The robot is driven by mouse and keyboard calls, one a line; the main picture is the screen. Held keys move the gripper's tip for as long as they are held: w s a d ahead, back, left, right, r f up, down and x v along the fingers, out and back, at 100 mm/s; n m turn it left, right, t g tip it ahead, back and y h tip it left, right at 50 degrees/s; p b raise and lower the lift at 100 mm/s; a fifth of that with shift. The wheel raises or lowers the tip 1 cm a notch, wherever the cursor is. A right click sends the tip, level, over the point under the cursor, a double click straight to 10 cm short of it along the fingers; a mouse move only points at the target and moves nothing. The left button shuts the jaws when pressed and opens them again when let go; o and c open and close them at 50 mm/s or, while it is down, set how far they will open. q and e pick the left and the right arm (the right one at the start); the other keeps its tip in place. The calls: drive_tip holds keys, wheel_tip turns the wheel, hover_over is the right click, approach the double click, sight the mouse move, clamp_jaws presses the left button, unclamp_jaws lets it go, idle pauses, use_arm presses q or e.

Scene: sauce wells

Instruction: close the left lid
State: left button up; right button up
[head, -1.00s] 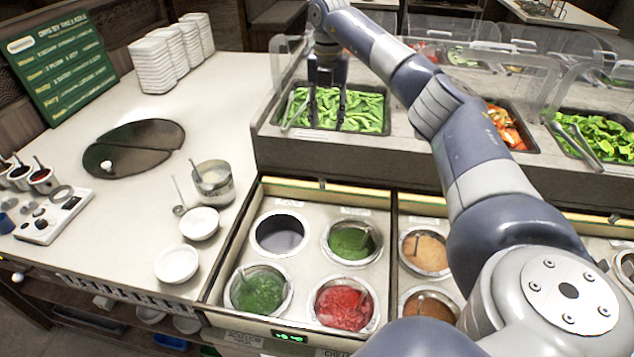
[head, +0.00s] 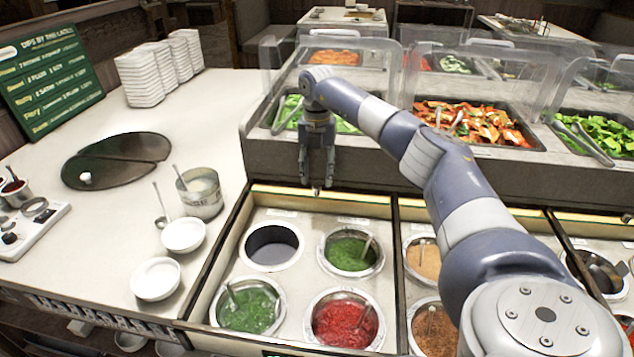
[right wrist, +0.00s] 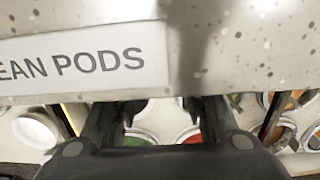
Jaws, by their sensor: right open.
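The left sauce bay is uncovered, with several round wells showing. These include a dark well (head: 271,246), a green sauce well (head: 350,252), another green one (head: 250,306) and a red one (head: 343,320). A pale yellowish strip (head: 360,207) runs along the bay's back edge; it looks like the raised left lid's edge, but I cannot tell for sure. My right gripper (head: 317,188) points down, open and empty, by this strip at the bay's back. In the right wrist view its fingers (right wrist: 160,108) show apart above the wells. My left gripper is out of view.
Behind the bay stands a stone-fronted counter (head: 380,168) with food trays and clear guards; a label (right wrist: 85,60) on it is close to my gripper. Left are white bowls (head: 156,279), a metal pot (head: 202,196) and a ladle (head: 161,215). More wells lie right, under my arm.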

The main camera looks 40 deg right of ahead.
sight(317, 186)
drive_tip(key=shift+f, duration=1.9)
clamp_jaws()
drive_tip(key=shift+a, duration=0.1)
